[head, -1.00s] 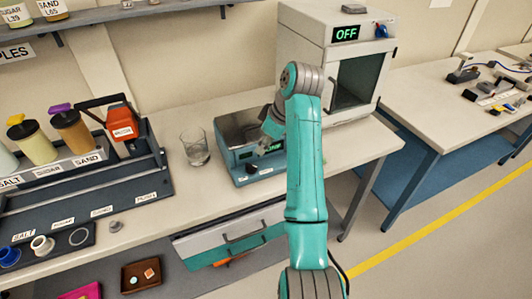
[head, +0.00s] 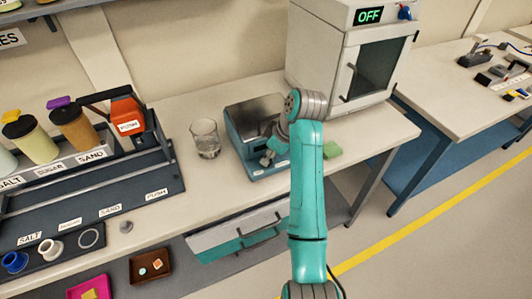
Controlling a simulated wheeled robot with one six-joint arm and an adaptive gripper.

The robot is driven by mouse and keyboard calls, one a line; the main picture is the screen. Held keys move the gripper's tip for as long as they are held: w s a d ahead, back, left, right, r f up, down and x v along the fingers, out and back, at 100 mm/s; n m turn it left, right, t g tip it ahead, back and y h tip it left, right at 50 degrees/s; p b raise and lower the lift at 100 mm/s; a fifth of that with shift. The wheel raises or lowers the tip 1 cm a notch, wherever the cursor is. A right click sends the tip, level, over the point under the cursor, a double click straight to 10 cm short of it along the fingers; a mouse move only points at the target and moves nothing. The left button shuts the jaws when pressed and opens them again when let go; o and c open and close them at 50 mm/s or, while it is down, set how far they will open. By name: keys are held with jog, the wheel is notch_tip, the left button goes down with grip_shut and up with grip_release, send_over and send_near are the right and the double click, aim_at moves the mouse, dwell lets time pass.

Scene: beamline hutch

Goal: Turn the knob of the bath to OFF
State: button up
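The bath (head: 236,140) is a teal box with an open metal basin, standing on the bench left of my arm. My gripper (head: 268,158) is over its front panel, low and close to it. The gripper and wrist cover most of the panel, so the knob and the display cannot be made out. I cannot tell whether the gripper touches the knob. The fingers are too small and blurred to show whether they are open or shut.
A glass beaker (head: 205,138) stands close left of the bath. A white oven (head: 325,60) reading OFF stands behind right, with its own blue knob (head: 405,12). A green block (head: 333,151) lies right of my arm. A dark rack (head: 160,170) with bottles fills the left.

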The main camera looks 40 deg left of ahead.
grip_shut()
jog(key=shift+m, duration=0.4)
jog(key=m+t, duration=0.1)
jog(key=m, duration=0.1)
jog(key=m+t, duration=0.1)
jog(key=m, duration=0.2)
jog(key=shift+s+m, duration=0.2)
jog(key=shift+m, duration=0.1)
jog(key=m+t, duration=0.1)
jog(key=m, duration=0.1)
jog(key=m+t, duration=0.1)
jog(key=m, duration=0.1)
jog(key=shift+s+m+h, duration=0.15)
jog(key=shift+m+h, duration=0.15)
jog(key=m+t+h, duration=0.1)
jog(key=m, duration=0.3)
jog(key=shift+a+m, duration=0.15)
jog(key=shift+m, duration=0.25)
jog(key=shift+h, duration=0.3)
